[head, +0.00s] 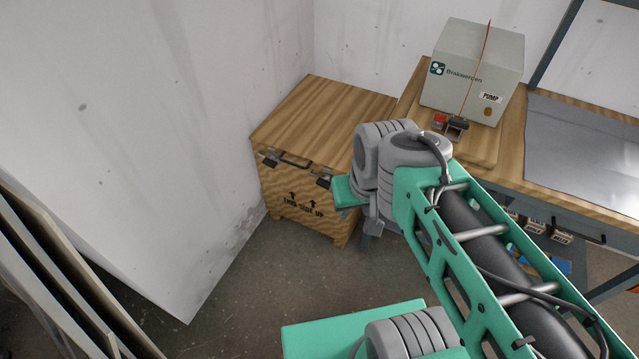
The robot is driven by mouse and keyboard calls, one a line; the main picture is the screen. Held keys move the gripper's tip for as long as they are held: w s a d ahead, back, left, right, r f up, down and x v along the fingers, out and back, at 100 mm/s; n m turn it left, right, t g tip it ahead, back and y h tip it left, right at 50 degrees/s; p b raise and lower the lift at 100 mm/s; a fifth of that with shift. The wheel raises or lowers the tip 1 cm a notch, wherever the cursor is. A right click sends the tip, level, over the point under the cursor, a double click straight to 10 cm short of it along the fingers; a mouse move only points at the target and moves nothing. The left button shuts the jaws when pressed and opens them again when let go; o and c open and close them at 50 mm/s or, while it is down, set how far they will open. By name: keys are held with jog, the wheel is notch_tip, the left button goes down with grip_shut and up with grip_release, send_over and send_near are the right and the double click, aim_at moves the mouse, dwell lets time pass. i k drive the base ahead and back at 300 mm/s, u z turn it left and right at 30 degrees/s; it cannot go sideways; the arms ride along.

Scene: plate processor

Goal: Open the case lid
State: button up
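The wooden case (303,206) stands on the floor in the corner, in the middle of the head view. Its wooden lid (325,112) lies flat and closed on top. A dark handle (294,162) and two metal latches, a left one (269,160) and a right one (323,182), show along the front upper edge. I cannot tell whether the latches are fastened. My green and grey arm reaches in from the lower right and hides the case's right side. My gripper (370,236) appears to be partly in view below the wrist, just right of the case; its fingers are too hidden to read.
A wooden workbench (515,146) on the right carries a grey pump box (471,75), a small device with a red part (450,124) and a metal sheet (590,150). Panels (50,285) lean at lower left. The floor (250,270) before the case is clear.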

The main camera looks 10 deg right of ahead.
aim_at(317, 122)
jog(key=u, duration=0.5)
jog(key=k, duration=1.2)
jog(key=u, duration=0.05)
jog(key=i, duration=1.15)
jog(key=u, duration=1)
jog(key=i, duration=0.45)
jog(key=u, duration=0.5)
